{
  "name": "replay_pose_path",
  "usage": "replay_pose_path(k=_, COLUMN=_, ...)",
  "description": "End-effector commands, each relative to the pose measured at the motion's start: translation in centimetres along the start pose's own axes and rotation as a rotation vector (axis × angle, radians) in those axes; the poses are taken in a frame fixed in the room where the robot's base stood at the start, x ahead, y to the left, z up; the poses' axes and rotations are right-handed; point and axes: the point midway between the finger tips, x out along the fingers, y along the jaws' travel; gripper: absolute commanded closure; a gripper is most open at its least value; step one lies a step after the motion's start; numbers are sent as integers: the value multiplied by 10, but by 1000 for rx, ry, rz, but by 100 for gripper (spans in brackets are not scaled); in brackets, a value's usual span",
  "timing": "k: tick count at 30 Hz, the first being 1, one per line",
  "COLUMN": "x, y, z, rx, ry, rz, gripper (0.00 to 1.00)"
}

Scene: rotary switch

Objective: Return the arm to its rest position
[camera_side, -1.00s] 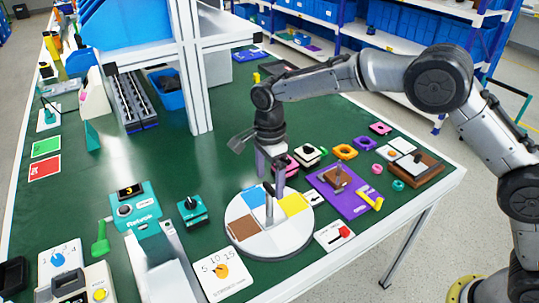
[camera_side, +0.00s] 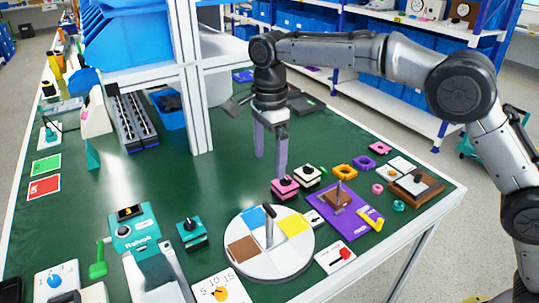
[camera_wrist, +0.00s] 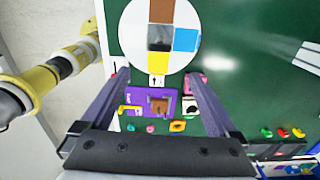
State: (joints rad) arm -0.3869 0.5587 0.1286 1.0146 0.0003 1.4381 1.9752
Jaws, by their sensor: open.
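The rotary switch is a round white disc (camera_side: 243,268) with blue, yellow and brown sectors and a dark-topped grey handle (camera_side: 269,230) at its middle. It lies flat on the green table. In the wrist view the disc (camera_wrist: 133,45) is at the top, with the handle (camera_wrist: 159,38) seen from above. A small white arrow card (camera_side: 314,218) sits at its rim. My gripper (camera_side: 269,166) is open and empty, pointing down, above and behind the disc, clear of the handle. In the wrist view my gripper (camera_wrist: 157,74) shows its two fingers wide apart with nothing between them.
Pink and black (camera_side: 285,187) and white and black (camera_side: 308,175) blocks stand near the gripper. A purple board (camera_side: 350,222) is at right. A teal device (camera_side: 133,232) is at left. A white post (camera_side: 190,90) rises behind left. The table's middle left is clear.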

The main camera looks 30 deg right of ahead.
Motion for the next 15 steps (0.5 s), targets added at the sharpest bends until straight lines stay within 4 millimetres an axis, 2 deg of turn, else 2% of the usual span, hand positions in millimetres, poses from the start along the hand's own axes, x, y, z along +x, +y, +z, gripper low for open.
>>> replay_pose_path(k=8, x=-2, y=-2, z=-4, rx=8, ry=-1, rz=-3, gripper=5)
replay_pose_path(k=11, x=-26, y=-3, z=-15, rx=28, ry=-19, rz=-46, gripper=5)
replay_pose_path(k=13, x=-54, y=2, z=-30, rx=52, ry=-35, rz=-89, gripper=5)
replay_pose_path(k=15, x=-82, y=16, z=-50, rx=80, ry=-47, rz=-123, gripper=5)
